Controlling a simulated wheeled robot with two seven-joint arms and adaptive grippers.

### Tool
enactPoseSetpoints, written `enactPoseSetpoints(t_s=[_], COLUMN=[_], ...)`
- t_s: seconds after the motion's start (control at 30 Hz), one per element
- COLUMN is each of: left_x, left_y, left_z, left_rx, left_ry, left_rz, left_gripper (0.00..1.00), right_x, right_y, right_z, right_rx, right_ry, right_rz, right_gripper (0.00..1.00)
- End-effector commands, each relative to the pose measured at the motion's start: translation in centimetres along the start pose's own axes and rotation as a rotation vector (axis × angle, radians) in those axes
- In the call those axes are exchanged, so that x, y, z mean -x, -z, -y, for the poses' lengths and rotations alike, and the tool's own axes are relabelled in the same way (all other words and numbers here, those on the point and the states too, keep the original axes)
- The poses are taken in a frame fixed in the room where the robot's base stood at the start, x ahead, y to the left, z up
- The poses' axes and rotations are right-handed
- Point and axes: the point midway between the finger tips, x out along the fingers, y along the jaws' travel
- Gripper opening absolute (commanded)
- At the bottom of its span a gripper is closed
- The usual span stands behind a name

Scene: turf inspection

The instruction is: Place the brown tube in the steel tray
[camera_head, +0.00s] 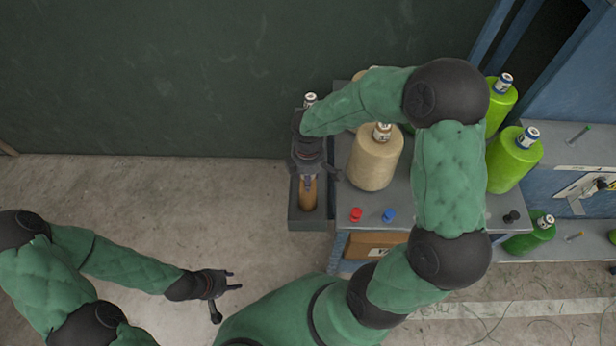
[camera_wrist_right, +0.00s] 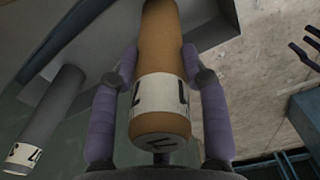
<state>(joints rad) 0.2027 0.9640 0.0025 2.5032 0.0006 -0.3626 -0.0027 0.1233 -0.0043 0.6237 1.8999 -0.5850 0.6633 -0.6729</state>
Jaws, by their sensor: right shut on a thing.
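The brown tube (camera_head: 308,194) is between the fingers of my right gripper (camera_head: 316,174). In the right wrist view the tube (camera_wrist_right: 162,50) has its white labelled end toward the camera, and the right gripper (camera_wrist_right: 160,75) is shut on it. The tube is over or within the narrow grey tray (camera_head: 308,223) at the bench's left side. I cannot tell whether its far end touches the tray floor. My left gripper (camera_head: 232,283) is open and empty, low over the floor at the left; its fingers also show in the right wrist view (camera_wrist_right: 309,45).
A grey tube with a white label (camera_wrist_right: 50,112) stands beside the brown one; its top (camera_head: 310,99) shows behind my right gripper. A beige bottle (camera_head: 373,164), a red knob (camera_head: 356,214) and a blue knob (camera_head: 389,215) are on the bench. Green bottles (camera_head: 512,160) stand right.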

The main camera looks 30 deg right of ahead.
Motion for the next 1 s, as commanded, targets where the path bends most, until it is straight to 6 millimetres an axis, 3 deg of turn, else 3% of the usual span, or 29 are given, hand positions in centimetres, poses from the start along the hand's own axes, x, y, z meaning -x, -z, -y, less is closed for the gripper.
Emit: enactPoseSetpoints(t_s=[0.27, 0.3, 0.37, 0.77, 1.0], left_x=[-0.2, -0.1, -0.1, 0.2, 1.7], left_y=[0.0, 0.0, 0.0, 0.0, -0.1], left_z=[0.1, 0.0, 0.0, -0.1, -0.6], left_rx=[0.0, 0.0, 0.0, 0.0, 0.0], left_ry=[0.0, 0.0, 0.0, 0.0, 0.0], left_rz=[0.0, 0.0, 0.0, 0.0, 0.0], left_gripper=[0.4, 0.4, 0.4, 0.4, 0.4], right_x=[-0.2, -0.1, -0.1, 0.3, 4.2], right_y=[0.0, 0.0, 0.0, 0.0, 0.0], right_z=[0.0, 0.0, 0.0, 0.0, -0.1], right_rx=[0.0, 0.0, 0.0, -0.001, -0.001], right_ry=[-0.001, -0.001, -0.001, -0.001, -0.004], right_rz=[0.0, 0.0, 0.0, 0.0, -0.002], right_gripper=[0.15, 0.56, 0.69, 0.69, 0.69])
